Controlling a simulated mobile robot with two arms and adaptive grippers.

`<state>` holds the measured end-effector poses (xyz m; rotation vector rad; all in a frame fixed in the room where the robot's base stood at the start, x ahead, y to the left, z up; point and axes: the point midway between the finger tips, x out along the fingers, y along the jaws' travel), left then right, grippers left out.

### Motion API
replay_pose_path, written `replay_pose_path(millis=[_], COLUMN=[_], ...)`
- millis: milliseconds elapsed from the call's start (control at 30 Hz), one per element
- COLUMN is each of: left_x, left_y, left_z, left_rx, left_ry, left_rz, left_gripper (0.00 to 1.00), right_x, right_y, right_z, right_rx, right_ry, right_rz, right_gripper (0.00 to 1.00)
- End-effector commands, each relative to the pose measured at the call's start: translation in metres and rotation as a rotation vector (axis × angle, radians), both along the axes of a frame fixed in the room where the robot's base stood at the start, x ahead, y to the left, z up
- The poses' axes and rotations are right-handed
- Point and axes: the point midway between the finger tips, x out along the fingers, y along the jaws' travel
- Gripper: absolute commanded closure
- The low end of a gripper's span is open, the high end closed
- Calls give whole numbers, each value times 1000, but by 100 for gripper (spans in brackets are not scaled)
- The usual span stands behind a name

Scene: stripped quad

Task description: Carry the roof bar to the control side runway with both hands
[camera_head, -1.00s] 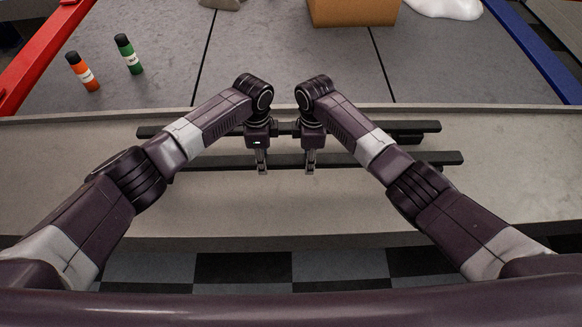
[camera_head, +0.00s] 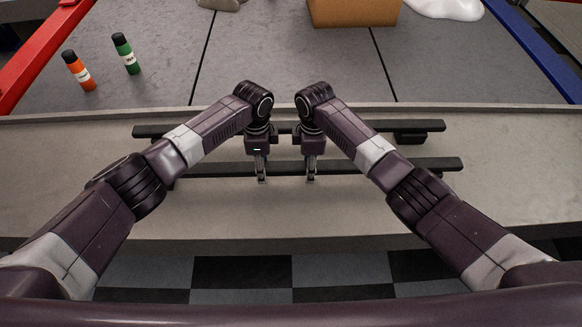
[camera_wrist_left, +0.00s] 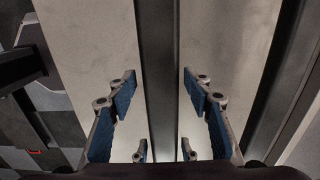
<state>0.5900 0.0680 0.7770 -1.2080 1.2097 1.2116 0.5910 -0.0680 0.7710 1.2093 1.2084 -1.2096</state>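Two long dark bars lie across the pale ledge: a near bar (camera_head: 400,164) and a far bar (camera_head: 375,126). The task's roof bar may be the near one. My left gripper (camera_head: 261,178) is over the near bar. In the left wrist view its blue-padded fingers (camera_wrist_left: 158,115) are open on both sides of the near bar (camera_wrist_left: 157,60), with gaps. The far bar shows at the right there (camera_wrist_left: 285,85). My right gripper (camera_head: 310,174) is beside the left one over the same bar; its fingers are seen edge-on, so their opening is hidden.
Beyond the ledge (camera_head: 80,185) is a grey mat with an orange bottle (camera_head: 79,71), a green bottle (camera_head: 126,54) and a brown box (camera_head: 353,12). A red rail (camera_head: 40,60) and a blue rail (camera_head: 535,50) edge it. The ledge is clear at both sides.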

Motion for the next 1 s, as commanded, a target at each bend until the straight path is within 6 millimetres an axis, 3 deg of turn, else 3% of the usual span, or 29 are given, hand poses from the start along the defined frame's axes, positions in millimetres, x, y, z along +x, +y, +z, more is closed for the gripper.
replay_pose_path(millis=[367, 800, 1000], left_x=[1, 1, 0], left_y=[0, 0, 0], left_z=[8, 93, 116], left_rx=[-1, -2, -1], left_ry=[-1, -4, -2], left_rz=[0, 0, 0], left_gripper=[52, 52, 52], right_x=[0, 0, 0], right_y=[0, 0, 0], right_z=[0, 0, 0], right_rx=[0, 0, 0], right_ry=[1, 1, 1], right_rz=[0, 1, 0], right_gripper=[52, 52, 52])
